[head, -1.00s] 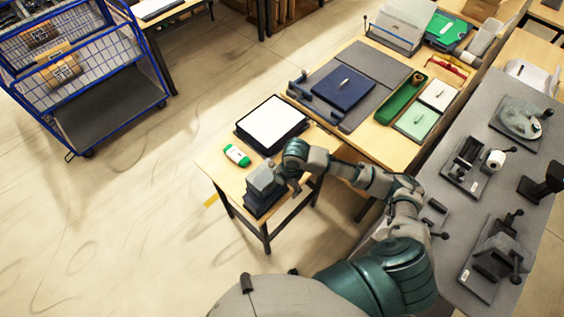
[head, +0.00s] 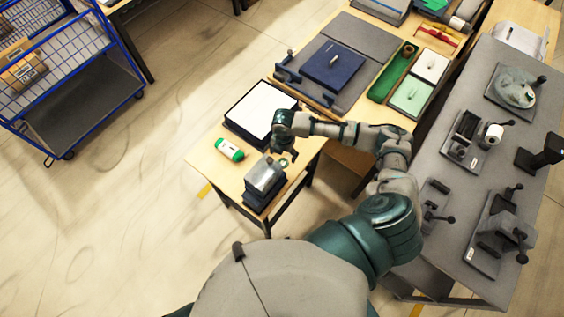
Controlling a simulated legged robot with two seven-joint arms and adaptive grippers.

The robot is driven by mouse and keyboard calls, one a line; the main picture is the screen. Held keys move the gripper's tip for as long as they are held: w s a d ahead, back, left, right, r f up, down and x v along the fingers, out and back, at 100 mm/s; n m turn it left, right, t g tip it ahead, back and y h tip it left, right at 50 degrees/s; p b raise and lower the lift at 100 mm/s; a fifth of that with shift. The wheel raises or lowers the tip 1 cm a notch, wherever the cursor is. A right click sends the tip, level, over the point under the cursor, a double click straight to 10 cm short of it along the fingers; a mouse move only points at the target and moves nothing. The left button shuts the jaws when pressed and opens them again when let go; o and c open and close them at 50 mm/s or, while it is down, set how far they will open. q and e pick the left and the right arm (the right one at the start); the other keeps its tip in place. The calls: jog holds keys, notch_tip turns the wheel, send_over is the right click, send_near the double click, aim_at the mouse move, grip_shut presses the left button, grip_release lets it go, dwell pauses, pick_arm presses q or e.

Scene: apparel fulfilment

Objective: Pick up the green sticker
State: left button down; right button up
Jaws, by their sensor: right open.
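My right gripper (head: 285,153) is open above the small table, just behind and right of a grey box-shaped device (head: 264,176) on a dark base. A small greenish spot (head: 283,163) shows at the device's right edge, close below the fingers. It is too small to tell whether it is the green sticker. A pale green square pad (head: 411,96) with a small knob lies on the long table, well right of the gripper. My left gripper is out of view.
A long green tray (head: 392,73) and a dark blue pad (head: 334,62) lie farther back. A grey bench (head: 430,160) with tools stands right. A blue wire cart (head: 70,100) is left.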

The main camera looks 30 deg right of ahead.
aim_at(283, 162)
jog(key=shift+w+d+f, duration=0.1)
jog(key=shift+d+f, duration=0.05)
jog(key=shift+f, duration=0.45)
jog(key=shift+d+f, duration=0.1)
jog(key=shift+f, duration=0.5)
jog(key=f, duration=0.3)
jog(key=shift+w+d+f+p, duration=0.1)
jog(key=shift+w+f+p, duration=0.1)
jog(key=shift+f+p, duration=0.2)
jog(key=shift+f, duration=0.25)
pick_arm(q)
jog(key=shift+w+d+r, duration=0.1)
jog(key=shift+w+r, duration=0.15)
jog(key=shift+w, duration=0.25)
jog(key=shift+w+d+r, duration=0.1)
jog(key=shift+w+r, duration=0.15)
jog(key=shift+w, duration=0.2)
pick_arm(e)
jog(key=shift+a, duration=0.2)
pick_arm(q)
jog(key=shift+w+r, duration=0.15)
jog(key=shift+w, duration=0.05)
pick_arm(e)
jog(key=shift+d+f, duration=0.2)
jog(key=shift+f, duration=0.1)
jog(key=shift+a, duration=0.1)
jog(key=c, duration=0.8)
